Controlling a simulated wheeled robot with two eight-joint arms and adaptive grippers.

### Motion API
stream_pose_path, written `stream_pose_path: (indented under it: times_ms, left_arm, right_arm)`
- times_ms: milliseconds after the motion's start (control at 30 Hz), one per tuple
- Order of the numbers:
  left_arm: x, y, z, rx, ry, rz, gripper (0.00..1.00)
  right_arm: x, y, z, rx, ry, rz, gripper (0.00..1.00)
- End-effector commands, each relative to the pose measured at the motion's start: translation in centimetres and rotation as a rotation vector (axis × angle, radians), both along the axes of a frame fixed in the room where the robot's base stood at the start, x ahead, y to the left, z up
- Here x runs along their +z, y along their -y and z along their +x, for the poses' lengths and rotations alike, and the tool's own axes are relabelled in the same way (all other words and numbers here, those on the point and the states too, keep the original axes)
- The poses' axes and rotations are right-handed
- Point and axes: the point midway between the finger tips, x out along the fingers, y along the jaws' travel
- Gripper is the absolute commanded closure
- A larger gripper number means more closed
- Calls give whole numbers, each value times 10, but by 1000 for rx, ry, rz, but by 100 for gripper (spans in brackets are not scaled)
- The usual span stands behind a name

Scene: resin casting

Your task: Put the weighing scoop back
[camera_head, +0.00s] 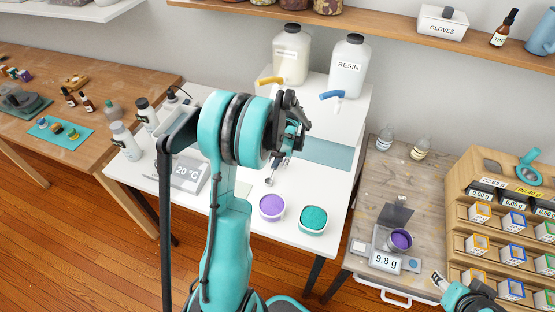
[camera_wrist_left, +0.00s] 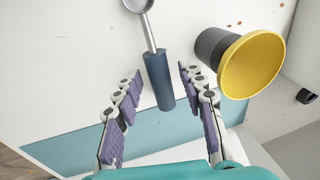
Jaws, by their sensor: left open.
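A scoop with a metal bowl and a dark blue handle (camera_wrist_left: 158,80) shows in the left wrist view over the white tabletop. Its bowl shows in the head view (camera_head: 269,182), just below my left gripper (camera_head: 285,150). My left gripper is open, and in the left wrist view its fingers (camera_wrist_left: 158,110) stand on either side of the handle with gaps. The handle's other end is hidden by my gripper in the head view. My right gripper (camera_head: 438,280) is at the bottom right, partly cut off; its jaw state is unclear.
A yellow round-faced piece (camera_wrist_left: 252,65) stands close to the right finger. Purple (camera_head: 272,207) and teal (camera_head: 313,219) cups stand on the white table (camera_head: 335,190). Resin jug (camera_head: 347,70) stands behind. A scale (camera_head: 383,262) reading 9.8 g holds a purple cup (camera_head: 400,240).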

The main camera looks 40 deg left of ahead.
Motion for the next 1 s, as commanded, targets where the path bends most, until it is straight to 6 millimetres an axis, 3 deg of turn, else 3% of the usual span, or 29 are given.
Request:
stream_pose_path:
  times_ms: [167,600,800,867,1000]
  left_arm:
    - [16,2,0,-1,0,0,60]
    - [105,21,-2,-1,0,0,60]
    - [122,27,-3,-4,5,0,60]
    - [129,33,-5,-14,18,0,60]
    - [157,68,-20,-68,91,-4,60]
  right_arm:
    - [8,0,0,0,0,0,55]
    - [38,0,0,0,0,0,55]
    - [42,0,0,0,0,0,55]
    - [42,0,0,0,0,0,55]
    - [41,0,0,0,0,0,55]
